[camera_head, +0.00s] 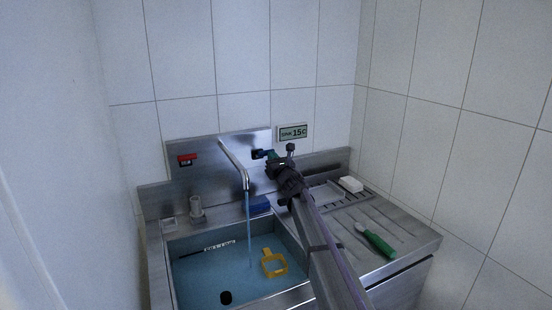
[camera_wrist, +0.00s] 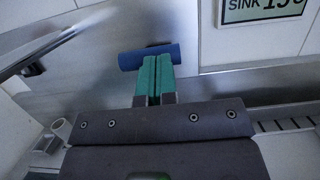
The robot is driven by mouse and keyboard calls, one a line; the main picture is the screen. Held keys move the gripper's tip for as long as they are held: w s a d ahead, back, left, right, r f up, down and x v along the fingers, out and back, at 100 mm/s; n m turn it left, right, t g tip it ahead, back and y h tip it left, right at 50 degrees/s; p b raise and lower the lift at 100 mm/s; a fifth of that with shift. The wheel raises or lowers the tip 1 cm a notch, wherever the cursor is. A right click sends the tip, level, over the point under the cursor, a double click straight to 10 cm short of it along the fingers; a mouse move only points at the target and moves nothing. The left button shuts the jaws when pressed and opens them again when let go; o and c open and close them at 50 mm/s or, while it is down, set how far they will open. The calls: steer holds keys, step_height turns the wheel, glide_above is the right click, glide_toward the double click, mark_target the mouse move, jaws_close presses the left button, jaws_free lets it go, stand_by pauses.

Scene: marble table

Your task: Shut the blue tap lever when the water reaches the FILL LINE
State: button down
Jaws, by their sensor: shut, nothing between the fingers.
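The blue tap lever (camera_head: 259,154) is on the steel back panel, right of the spout (camera_head: 234,164). In the wrist view the lever (camera_wrist: 135,59) lies sideways across the tips of my green fingers. My gripper (camera_head: 272,156) is shut and empty, with its tips at the lever; it also shows in the wrist view (camera_wrist: 157,62). I cannot tell if they touch. Water (camera_head: 248,225) runs from the spout into the sink (camera_head: 170,265). A FILL LINE label (camera_head: 220,245) with a dark line shows at the basin's back left. I cannot tell exactly how the water stands against it.
A yellow object (camera_head: 274,263) and a black round thing (camera_head: 226,297) are in the basin. A blue block (camera_head: 260,204) is at its back rim. A green-handled brush (camera_head: 377,242) and a white block (camera_head: 351,184) are on the right drainboard. A sink sign (camera_head: 292,133) is above.

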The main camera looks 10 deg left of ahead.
steer(key=shift+w+r, duration=0.1)
steer(key=shift+r, duration=0.35)
stand_by(0.3)
steer(key=s+d+p, duration=0.1)
steer(key=s+d, duration=0.4)
steer(key=s, duration=0.4)
step_height(320, 180, down, 5)
steer(key=s+d+b, duration=0.2)
steer(key=s+b, duration=0.1)
steer(key=b, duration=0.3)
steer(key=r+p+x, duration=0.1)
steer(key=p+x, duration=0.3)
steer(key=x, duration=1)
steer(key=shift+a+p, duration=0.2)
steer(key=shift+p, duration=0.1)
steer(key=shift+w+r, duration=0.1)
steer(key=shift+w, duration=0.05)
